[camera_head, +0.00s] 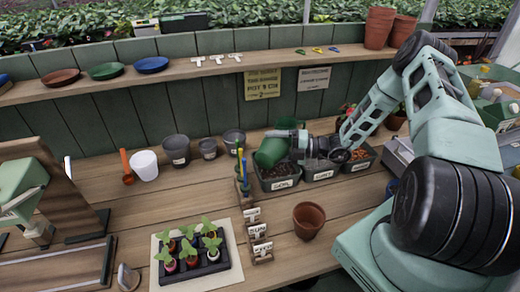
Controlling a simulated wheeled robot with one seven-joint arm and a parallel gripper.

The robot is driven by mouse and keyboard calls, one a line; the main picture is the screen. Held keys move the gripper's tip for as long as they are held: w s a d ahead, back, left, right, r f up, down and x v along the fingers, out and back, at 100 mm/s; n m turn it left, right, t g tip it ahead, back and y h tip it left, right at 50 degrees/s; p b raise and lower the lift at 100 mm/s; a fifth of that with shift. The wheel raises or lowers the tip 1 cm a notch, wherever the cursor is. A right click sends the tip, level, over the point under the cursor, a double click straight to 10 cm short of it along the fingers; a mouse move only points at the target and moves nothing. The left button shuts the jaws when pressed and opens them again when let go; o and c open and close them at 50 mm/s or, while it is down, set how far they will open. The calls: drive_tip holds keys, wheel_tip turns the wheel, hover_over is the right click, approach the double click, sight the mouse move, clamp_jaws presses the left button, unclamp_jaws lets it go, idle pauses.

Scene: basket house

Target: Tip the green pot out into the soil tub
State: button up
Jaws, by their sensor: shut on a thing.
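The green pot (269,153) is tilted well over on its side, above the back left part of the soil tub. My gripper (294,142) comes in from the right and is shut on the pot. The soil tub (281,185) is a dark box with a label on its front and brown soil in it. It is the leftmost of three tubs in a row. I cannot tell whether anything is falling from the pot, and its inside is hidden.
Two more tubs (321,175) stand to the right, partly under my arm. Grey pots (176,149) and a white pot (144,164) stand to the left. Colored sticks in a holder (243,188) stand close by. A terracotta pot (308,219) and a seedling tray (215,268) are in front.

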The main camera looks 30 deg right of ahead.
drive_tip(key=n, duration=0.1)
drive_tip(key=n+h, duration=0.1)
drive_tip(key=n+h+b, duration=0.1)
drive_tip(key=n, duration=0.1)
drive_tip(key=shift+f+g, duration=0.3)
drive_tip(key=r+n+h, duration=0.1)
drive_tip(key=n+b, duration=0.1)
drive_tip(key=shift+w+d+r+n+h, duration=0.1)
drive_tip(key=shift+r+n+h, duration=0.25)
drive_tip(key=shift+n+h, duration=0.05)
drive_tip(key=n+b, duration=0.1)
drive_tip(key=b, duration=0.1)
drive_tip(key=r+n+h+b, duration=0.1)
drive_tip(key=shift+d+r+h+b, duration=0.1)
drive_tip(key=shift+r+h+b, duration=0.2)
drive_tip(key=shift+b, duration=0.1)
drive_tip(key=n+h+b, duration=0.1)
drive_tip(key=b, duration=0.2)
drive_tip(key=n+t+b, duration=0.1)
drive_tip(key=n+b, duration=0.1)
drive_tip(key=b, duration=0.1)
drive_tip(key=shift+w+d+f+h, duration=0.1)
drive_tip(key=shift+d+f+h, duration=0.05)
drive_tip(key=shift+h, duration=0.25)
drive_tip(key=n+b, duration=0.1)
drive_tip(key=b, duration=0.2)
drive_tip(key=shift+t+h, duration=0.3)
drive_tip(key=shift+t, duration=0.1)
drive_tip(key=shift+r, duration=0.25)
drive_tip(key=shift+r, duration=0.1)
